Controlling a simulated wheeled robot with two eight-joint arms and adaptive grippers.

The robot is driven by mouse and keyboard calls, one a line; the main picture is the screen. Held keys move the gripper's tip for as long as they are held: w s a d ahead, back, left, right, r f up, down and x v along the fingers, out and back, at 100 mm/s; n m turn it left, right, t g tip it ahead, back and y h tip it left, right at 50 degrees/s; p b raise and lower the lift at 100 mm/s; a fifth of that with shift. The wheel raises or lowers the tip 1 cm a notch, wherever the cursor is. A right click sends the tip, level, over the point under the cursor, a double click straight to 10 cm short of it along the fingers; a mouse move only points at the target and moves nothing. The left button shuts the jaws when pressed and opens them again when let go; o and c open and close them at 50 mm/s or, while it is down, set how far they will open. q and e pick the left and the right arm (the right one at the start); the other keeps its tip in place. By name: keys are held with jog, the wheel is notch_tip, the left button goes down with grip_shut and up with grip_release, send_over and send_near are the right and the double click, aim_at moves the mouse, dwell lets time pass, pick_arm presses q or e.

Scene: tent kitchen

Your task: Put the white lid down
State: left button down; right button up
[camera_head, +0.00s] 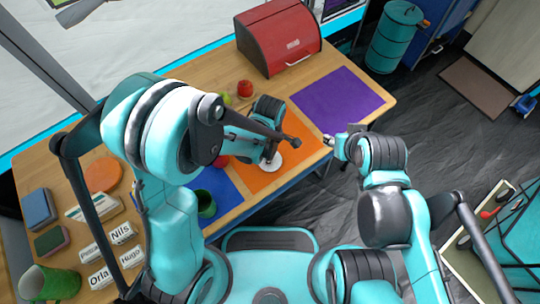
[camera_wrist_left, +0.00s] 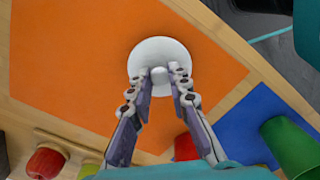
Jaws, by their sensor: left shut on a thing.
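The white lid (camera_head: 272,165) is over the orange mat (camera_head: 303,138) on the wooden table. It also shows in the left wrist view (camera_wrist_left: 158,50) as a round white disc with a small knob. My left gripper (camera_wrist_left: 160,80) is shut on the lid's knob. I cannot tell whether the lid touches the mat or is slightly above it. In the head view my left gripper (camera_head: 269,155) is partly hidden by my own arm. My right gripper (camera_head: 330,140) is by the table's front edge, too small to read.
A red bread box (camera_head: 278,38) stands at the back. A purple mat (camera_head: 335,100) lies bare to the right. A green cup (camera_head: 205,204) stands on the blue mat (camera_head: 225,190) to the left. Red and green fruits and name cards (camera_head: 122,233) are also on the table.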

pick_arm(q)
jog(key=shift+r, duration=0.1)
jog(key=shift+f, duration=0.2)
jog(key=c, duration=1.4)
grip_release()
jog(key=shift+r, duration=0.1)
